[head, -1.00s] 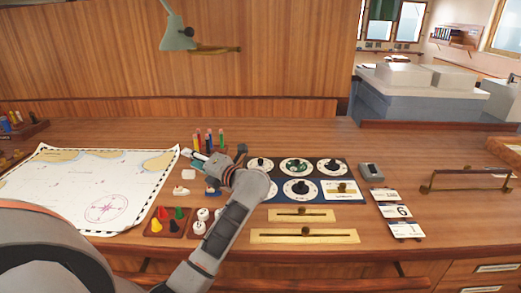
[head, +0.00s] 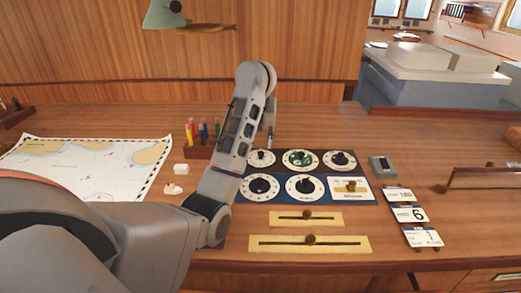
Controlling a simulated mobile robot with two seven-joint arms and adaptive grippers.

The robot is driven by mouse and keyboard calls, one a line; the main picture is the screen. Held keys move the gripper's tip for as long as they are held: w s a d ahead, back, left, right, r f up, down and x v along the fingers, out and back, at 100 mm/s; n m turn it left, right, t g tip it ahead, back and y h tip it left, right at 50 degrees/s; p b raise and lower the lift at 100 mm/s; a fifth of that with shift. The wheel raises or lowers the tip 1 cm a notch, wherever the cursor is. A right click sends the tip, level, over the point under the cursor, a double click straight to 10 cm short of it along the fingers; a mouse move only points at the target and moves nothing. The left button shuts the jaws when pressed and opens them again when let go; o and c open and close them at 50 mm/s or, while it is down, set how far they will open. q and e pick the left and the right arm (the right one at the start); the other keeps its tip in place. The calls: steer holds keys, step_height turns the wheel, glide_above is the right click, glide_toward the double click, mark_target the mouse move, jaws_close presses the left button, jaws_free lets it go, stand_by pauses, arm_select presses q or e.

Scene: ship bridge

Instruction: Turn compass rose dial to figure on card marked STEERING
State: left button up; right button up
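The dial panel (head: 328,172) lies on the desk, with white round dials in two rows. The top middle dial (head: 301,159) has a green, patterned centre that looks like a compass rose; its setting is too small to read. Three cards lie right of the panel: a top card (head: 399,195) that seems to read 180, a middle card (head: 410,214) with a 6, and a bottom card (head: 422,237). Their headings are not legible. My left gripper (head: 270,140) points down above the top left dial (head: 261,158), mostly hidden behind my forearm. My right gripper is out of view.
Two brass slider plates (head: 310,243) lie in front of the panel. A grey box (head: 382,167) and a brass rail (head: 485,178) are to the right. Coloured pens (head: 203,130) stand behind my arm; a chart (head: 85,170) covers the left. A lamp (head: 165,14) hangs above.

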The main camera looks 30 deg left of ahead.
mark_target(261, 153)
arm_select(q)
steer(key=shift+x, duration=2.95)
steer(key=shift+r, duration=0.1)
jaws_close()
